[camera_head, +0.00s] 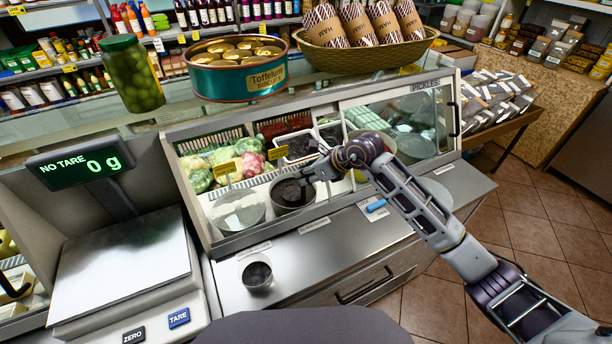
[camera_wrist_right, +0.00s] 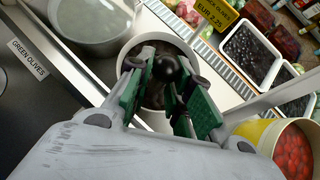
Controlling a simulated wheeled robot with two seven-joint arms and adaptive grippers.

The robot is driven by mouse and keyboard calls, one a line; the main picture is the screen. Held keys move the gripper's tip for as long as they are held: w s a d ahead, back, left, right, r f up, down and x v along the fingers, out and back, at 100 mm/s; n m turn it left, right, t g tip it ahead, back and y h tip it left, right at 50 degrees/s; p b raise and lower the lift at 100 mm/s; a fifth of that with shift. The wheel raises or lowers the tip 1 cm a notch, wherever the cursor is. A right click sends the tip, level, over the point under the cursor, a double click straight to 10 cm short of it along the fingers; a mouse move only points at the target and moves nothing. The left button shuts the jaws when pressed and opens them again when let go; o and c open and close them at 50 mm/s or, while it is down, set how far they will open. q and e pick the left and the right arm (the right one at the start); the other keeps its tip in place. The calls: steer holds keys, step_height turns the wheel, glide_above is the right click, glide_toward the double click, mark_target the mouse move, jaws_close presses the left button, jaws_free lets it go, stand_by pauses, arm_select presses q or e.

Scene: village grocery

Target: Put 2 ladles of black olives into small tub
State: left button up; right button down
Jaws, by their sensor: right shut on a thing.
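A round tub of black olives (camera_head: 291,194) sits in the open front of the display case, and its white rim shows in the right wrist view (camera_wrist_right: 178,44). My right gripper (camera_head: 308,172) is over this tub. In the right wrist view, its green-padded fingers (camera_wrist_right: 165,88) are shut on a dark, round-ended thing (camera_wrist_right: 167,68), apparently the ladle's handle seen end-on. The ladle's bowl is hidden, and I cannot tell whether it holds olives. The small tub (camera_head: 257,275) stands on the steel counter in front of the case; its inside looks dark. My left gripper is out of view.
A scale (camera_head: 125,268) at left reads 0 g, its plate bare. A pale tub (camera_head: 238,211) stands left of the olives; a tub of red items (camera_wrist_right: 292,152) is on the other side. A blue-ended handle (camera_head: 376,206) lies near my arm.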

steer(key=shift+r+p, duration=0.35)
steer(key=shift+r, duration=0.5)
steer(key=shift+r+p, duration=0.75)
steer(key=shift+r, duration=0.6)
steer(key=shift+r+p, duration=0.45)
steer(key=shift+r, duration=0.45)
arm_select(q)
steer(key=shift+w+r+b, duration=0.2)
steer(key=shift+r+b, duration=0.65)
arm_select(e)
steer(key=s+d+r, duration=0.1)
steer(key=s+d, duration=0.1)
steer(key=s, duration=0.5)
steer(key=s+d+r, duration=0.2)
steer(key=s+d, duration=0.1)
steer(key=s, duration=0.4)
steer(key=shift+d, duration=0.35)
